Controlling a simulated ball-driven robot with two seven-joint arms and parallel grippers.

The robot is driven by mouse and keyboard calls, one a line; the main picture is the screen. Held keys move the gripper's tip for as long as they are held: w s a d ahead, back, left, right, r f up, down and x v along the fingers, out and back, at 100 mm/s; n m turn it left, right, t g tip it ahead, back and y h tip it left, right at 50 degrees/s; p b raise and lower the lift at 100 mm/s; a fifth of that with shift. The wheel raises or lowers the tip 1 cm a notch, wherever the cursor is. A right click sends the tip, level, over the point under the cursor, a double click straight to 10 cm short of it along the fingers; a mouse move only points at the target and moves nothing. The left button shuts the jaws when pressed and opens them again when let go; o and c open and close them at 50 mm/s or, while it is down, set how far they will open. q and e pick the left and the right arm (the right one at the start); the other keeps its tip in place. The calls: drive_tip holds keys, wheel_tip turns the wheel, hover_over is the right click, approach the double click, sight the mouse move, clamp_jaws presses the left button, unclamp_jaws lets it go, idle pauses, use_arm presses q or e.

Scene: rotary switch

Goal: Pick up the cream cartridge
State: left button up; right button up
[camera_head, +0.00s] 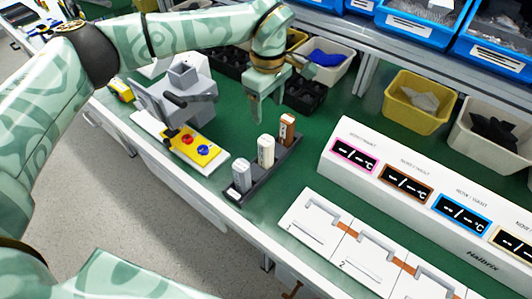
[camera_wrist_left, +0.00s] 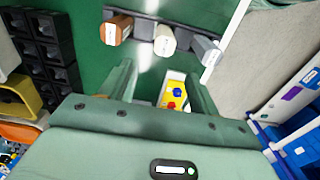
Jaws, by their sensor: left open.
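The cream cartridge (camera_head: 266,150) stands upright in the middle of a dark rack (camera_head: 262,178) on the green bench top. A brown cartridge (camera_head: 287,128) stands behind it and a grey-white cartridge (camera_head: 241,176) in front of it. My left gripper (camera_head: 268,108) is open and empty above the bench, behind the rack. In the left wrist view the open fingers (camera_wrist_left: 160,76) point towards the rack, and the cream cartridge (camera_wrist_left: 165,40) shows beyond them, apart from both. My right gripper is not in view.
A yellow panel with red and blue buttons (camera_head: 192,147) and a grey device (camera_head: 180,88) lie to the left. A white display console (camera_head: 345,165) and white numbered panels (camera_head: 312,222) are on the right. Black bins (camera_head: 305,95) stand behind the gripper.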

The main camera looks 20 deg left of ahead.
sight(266, 140)
use_arm(q)
wheel_tip(266, 140, down, 10)
drive_tip(key=shift+f+b, duration=0.1)
drive_tip(key=shift+b, duration=0.85)
drive_tip(key=f, duration=0.2)
drive_tip(key=s+f+b, duration=0.1)
drive_tip(key=f, duration=0.1)
drive_tip(key=shift+f, duration=0.3)
drive_tip(key=shift+w+f, duration=0.15)
drive_tip(key=shift+f, duration=0.15)
drive_tip(key=c, duration=1.2)
drive_tip(key=shift+r, duration=0.1)
